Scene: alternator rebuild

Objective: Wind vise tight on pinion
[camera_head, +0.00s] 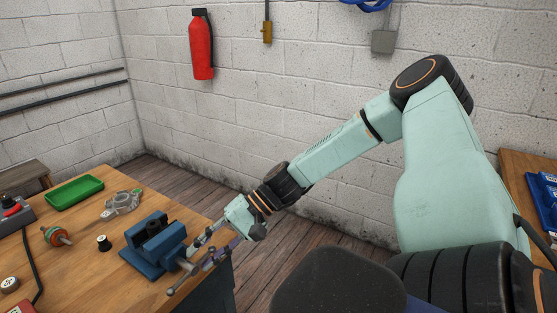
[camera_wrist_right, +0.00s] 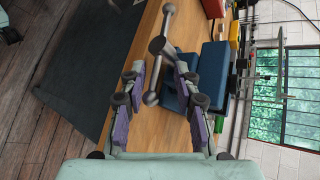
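The blue vise (camera_head: 168,240) stands on the bench near its right edge. It also shows in the right wrist view (camera_wrist_right: 212,72). Its grey handle bar (camera_wrist_right: 153,82) has ball ends and crosses a dark round hub. My right gripper (camera_head: 197,258) is at the handle side of the vise. In the right wrist view its fingers (camera_wrist_right: 158,76) are apart, with the lower part of the bar between them; I see no clear contact. I cannot make out a pinion in the jaws. My left gripper is not in view.
On the wooden bench (camera_head: 95,275) are a green tray (camera_head: 75,192), a metal housing (camera_head: 122,202), a red-green part with a shaft (camera_head: 56,237), and a small black spool-like part (camera_head: 103,243). Floor shows right of the bench. A second bench with blue items (camera_head: 543,200) is far right.

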